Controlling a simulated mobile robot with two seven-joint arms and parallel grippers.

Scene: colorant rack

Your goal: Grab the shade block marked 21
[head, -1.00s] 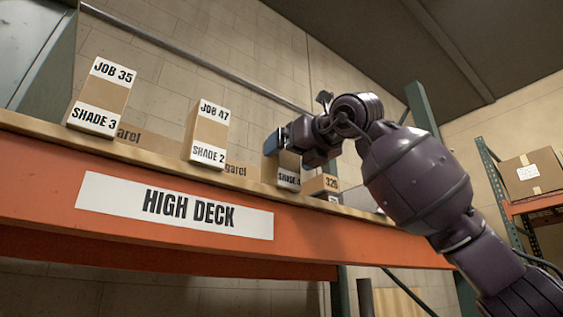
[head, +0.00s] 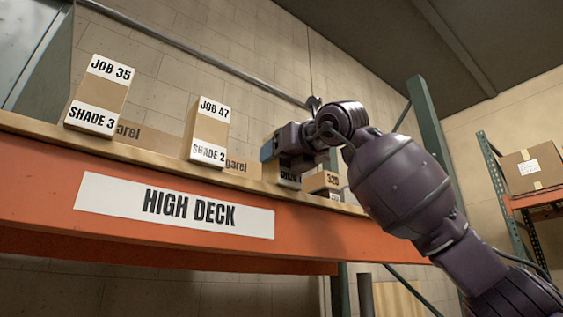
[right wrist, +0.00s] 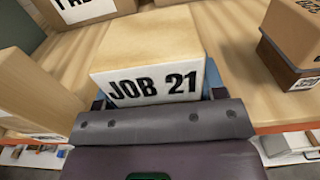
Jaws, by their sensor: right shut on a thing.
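The block marked JOB 21 (right wrist: 150,70) fills the middle of the right wrist view, its white label facing the camera. My right gripper (right wrist: 155,98) has its blue fingers on both sides of this block and is shut on it. In the head view my right gripper (head: 270,147) is at the shelf, in front of the upper part of a block with a partly hidden SHADE label (head: 287,180). The block appears to stand upright on the deck. My left gripper is not in view.
On the HIGH DECK shelf (head: 60,165) stand a JOB 35 SHADE 3 block (head: 98,98) and a JOB 47 SHADE 2 block (head: 208,132). A small box marked 32-something (head: 322,182) is just right of the gripper. Larger cartons are behind the blocks.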

